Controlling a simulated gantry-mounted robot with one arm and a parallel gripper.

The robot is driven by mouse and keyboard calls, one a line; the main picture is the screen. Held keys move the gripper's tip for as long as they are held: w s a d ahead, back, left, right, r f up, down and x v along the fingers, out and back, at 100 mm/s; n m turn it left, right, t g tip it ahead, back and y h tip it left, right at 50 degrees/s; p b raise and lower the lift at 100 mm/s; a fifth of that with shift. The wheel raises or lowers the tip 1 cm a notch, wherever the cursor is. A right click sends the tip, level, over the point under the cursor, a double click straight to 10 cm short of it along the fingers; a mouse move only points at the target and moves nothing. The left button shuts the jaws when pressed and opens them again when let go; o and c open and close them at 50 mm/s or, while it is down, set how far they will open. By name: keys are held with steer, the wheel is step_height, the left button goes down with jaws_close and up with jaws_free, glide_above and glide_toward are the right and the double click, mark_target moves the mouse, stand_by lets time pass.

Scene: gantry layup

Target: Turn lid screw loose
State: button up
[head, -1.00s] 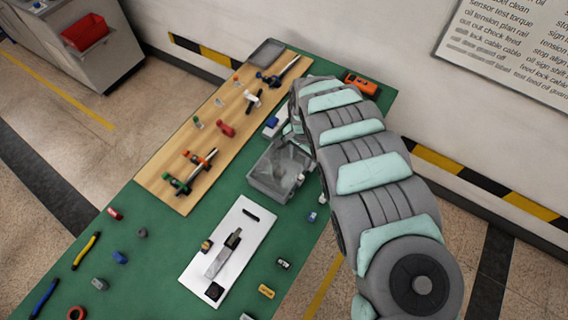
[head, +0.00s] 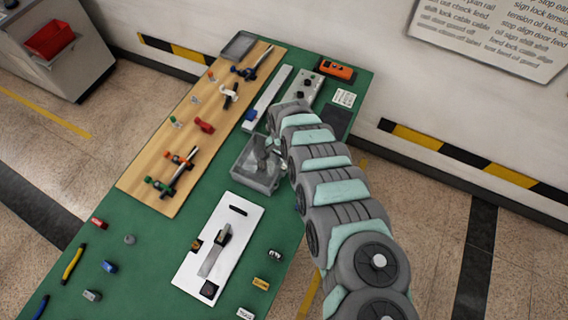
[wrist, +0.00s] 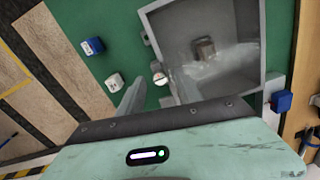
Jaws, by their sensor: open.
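A grey box (head: 247,178) stands on the green bench under my arm; its wall (wrist: 277,40) also shows in the wrist view. Its inside is visible, with a small brown block (wrist: 204,47) in it. A small round white piece with a dark red mark (wrist: 160,78) sits beside the box's left side; I cannot tell whether it is the lid screw. My gripper (wrist: 155,86) is open, its fingers on either side of this round piece in the picture, with no contact clear. In the head view my gripper (head: 270,150) is at the box's right side, partly hidden by my arm.
A wooden board (head: 150,180) with clamps and small parts lies left of the box. A white plate (head: 190,272) with a grey bar lies in front. Two small blocks (wrist: 92,46) (wrist: 115,81) stand beside the box. An orange device (head: 335,69) lies at the back.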

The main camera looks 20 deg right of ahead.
steer(key=shift+f, duration=0.3)
steer(key=shift+c, duration=0.5)
jaws_close()
